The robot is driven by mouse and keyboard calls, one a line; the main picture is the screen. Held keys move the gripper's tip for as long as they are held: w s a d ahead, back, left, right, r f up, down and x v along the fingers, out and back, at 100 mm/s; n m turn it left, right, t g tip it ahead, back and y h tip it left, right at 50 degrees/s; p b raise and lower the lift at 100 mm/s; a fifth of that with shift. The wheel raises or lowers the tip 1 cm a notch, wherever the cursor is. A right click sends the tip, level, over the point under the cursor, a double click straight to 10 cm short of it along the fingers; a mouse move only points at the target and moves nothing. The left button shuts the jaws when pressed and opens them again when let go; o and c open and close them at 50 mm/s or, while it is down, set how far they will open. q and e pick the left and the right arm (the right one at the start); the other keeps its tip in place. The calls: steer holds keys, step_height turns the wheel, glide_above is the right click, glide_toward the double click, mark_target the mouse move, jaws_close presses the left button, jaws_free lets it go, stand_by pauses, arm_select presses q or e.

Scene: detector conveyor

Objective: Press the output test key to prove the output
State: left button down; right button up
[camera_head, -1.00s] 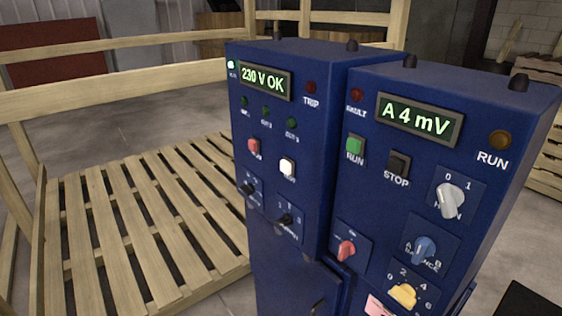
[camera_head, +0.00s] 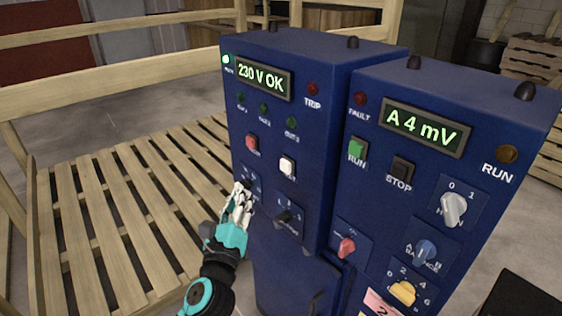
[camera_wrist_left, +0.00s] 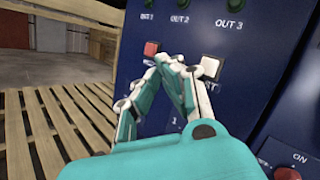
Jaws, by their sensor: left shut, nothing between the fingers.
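The left blue cabinet carries a red key (camera_head: 252,143) and a white key (camera_head: 287,167). Their labels are too blurred to read surely, so I cannot tell which is the output test key. My left gripper (camera_head: 241,188) is shut and empty, just below the red key in the head view, over the left rotary switch. In the left wrist view its fingertips (camera_wrist_left: 170,60) appear between the red key (camera_wrist_left: 151,48) and the white key (camera_wrist_left: 211,66), and hide part of the panel below. Contact with either key cannot be made out. My right gripper is not in view.
The display (camera_head: 263,79) reads 230 V OK, with several dark green lamps below it. The right cabinet stands close beside, with its display (camera_head: 422,126) reading A 4 mV, a green RUN key (camera_head: 357,150) and several knobs. Wooden slats (camera_head: 120,220) lie at the left.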

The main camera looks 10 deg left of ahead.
mark_target(286, 166)
arm_select(q)
steer(key=r, duration=0.3)
steer(key=shift+s+a+m+t, duration=0.1)
steer(key=shift+s+m+t, duration=0.2)
steer(key=w+d+b, duration=0.1)
steer(key=w+d, duration=0.4)
steer(key=w, duration=0.2)
steer(key=shift+d, duration=0.25)
stand_by(1.4)
steer(key=shift+w+d, duration=0.25)
steer(key=shift+w, duration=0.1)
